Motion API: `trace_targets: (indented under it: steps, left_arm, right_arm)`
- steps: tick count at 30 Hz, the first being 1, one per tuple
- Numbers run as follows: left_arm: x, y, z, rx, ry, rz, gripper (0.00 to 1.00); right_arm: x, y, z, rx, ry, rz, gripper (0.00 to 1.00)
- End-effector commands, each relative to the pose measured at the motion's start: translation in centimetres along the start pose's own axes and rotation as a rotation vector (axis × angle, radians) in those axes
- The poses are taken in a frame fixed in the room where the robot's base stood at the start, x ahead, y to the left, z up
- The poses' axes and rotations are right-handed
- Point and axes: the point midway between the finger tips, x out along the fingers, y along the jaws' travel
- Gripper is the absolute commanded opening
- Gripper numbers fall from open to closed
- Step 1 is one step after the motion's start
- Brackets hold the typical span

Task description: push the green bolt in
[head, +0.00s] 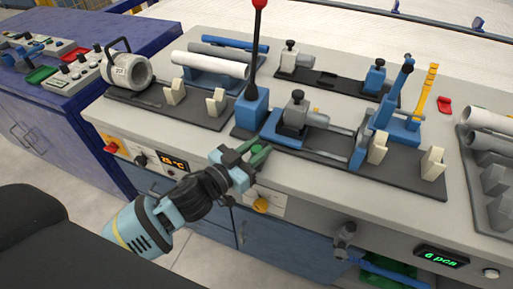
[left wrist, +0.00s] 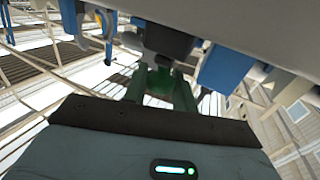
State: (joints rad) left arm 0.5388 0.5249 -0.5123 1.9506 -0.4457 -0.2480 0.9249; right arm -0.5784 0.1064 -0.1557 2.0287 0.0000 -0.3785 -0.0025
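My left gripper (head: 261,154) reaches in from the lower left to the front edge of the workbench. Its green fingers point at the grey and blue clamp unit (head: 297,117) on the middle black base. In the left wrist view the green fingers (left wrist: 161,88) stand side by side, with dark green between them and a dark block just beyond their tips. I cannot make out a separate green bolt from the green fingers; it may be hidden at the tips. Whether the fingers touch the clamp unit is unclear. My right gripper is not in view.
A blue-based lever with a red knob (head: 258,60) stands just behind my left gripper. White and grey pipes (head: 212,62) lie at the back left. A blue upright and a yellow upright (head: 424,90) stand to the right. Knobs and displays line the bench front.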

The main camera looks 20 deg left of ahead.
Motion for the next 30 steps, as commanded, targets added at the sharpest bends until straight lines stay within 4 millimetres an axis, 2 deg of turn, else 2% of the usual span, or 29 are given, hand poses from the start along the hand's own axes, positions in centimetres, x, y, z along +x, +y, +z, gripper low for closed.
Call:
trace_targets:
  steps: [1,4,10,18,28,29,30]
  left_arm:
    - [0.0,0.0,0.0,0.0,0.0,0.001,0.11]
    - [0.0,0.0,0.0,0.0,0.0,0.001,0.0]
    - [0.2,-0.1,-0.1,0.0,0.001,0.001,0.0]
    - [2.5,-1.0,-0.1,0.0,0.002,0.0,0.0]
    - [2.7,-1.3,-0.1,0.001,0.002,-0.003,0.0]
    - [2.8,-1.3,-0.1,0.001,0.002,-0.003,0.3]
    - [2.8,-1.3,-0.1,0.001,0.003,-0.003,0.36]
  right_arm:
    - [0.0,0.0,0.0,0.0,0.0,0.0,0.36]
    - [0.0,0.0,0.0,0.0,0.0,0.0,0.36]
    - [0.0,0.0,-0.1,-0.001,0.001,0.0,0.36]
    - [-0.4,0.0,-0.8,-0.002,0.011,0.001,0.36]
    - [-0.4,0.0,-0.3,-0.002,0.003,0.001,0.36]
    - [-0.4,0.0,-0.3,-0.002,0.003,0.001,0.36]
    - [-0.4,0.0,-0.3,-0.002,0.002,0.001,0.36]
